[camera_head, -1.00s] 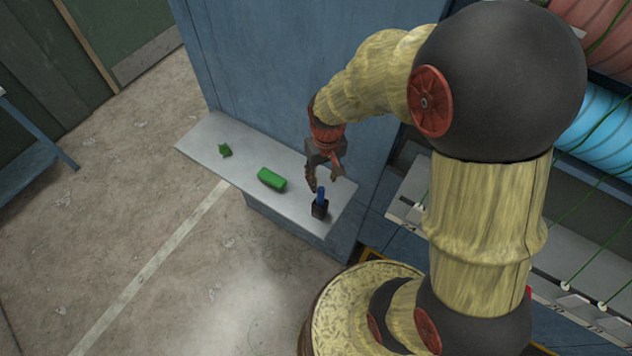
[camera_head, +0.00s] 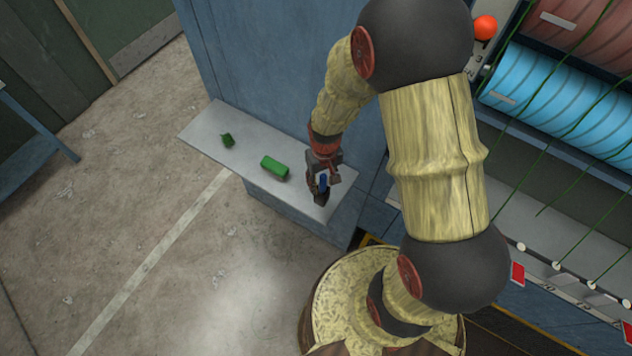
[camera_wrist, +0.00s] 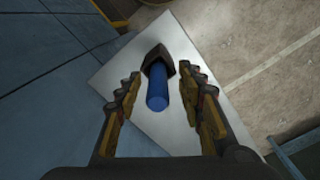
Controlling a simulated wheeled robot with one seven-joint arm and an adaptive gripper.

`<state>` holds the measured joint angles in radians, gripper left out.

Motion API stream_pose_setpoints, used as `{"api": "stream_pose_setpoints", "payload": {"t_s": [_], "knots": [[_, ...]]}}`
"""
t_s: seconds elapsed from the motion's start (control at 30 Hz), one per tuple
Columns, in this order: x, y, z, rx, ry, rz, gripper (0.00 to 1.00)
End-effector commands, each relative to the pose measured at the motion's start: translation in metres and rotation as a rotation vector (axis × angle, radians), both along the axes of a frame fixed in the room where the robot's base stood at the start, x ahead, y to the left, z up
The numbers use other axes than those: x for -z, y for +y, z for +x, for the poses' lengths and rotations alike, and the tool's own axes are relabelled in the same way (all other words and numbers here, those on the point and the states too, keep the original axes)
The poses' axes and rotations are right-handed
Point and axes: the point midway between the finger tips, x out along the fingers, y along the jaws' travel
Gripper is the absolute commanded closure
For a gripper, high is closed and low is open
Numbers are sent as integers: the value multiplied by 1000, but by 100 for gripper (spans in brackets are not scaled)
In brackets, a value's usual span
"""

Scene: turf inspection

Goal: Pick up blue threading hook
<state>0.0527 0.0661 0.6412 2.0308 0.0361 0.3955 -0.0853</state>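The blue threading hook (camera_head: 323,181) shows as a blue shaft at the right end of the pale shelf (camera_head: 211,121). In the wrist view the hook's blue shaft (camera_wrist: 157,92) rises from a dark block (camera_wrist: 157,59) on the shelf and points toward the camera. My gripper (camera_head: 319,192) is down at the hook in the head view and partly hides it. In the wrist view my gripper (camera_wrist: 157,85) is open, with one finger on each side of the shaft and a visible gap on both sides.
A blue wall panel (camera_head: 270,70) stands right behind the shelf. The concrete floor (camera_head: 130,190) at the left is open.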

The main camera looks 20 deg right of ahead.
Motion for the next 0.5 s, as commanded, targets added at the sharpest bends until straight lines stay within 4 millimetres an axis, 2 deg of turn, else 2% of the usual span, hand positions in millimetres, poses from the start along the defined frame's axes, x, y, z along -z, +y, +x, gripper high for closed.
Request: {"api": "stream_pose_setpoints", "payload": {"t_s": [0.1, 0.5], "knots": [[0, 0, 0, 0, 0, 0, 63], [-1, 0, 0, 0, 0, 0, 85]]}}
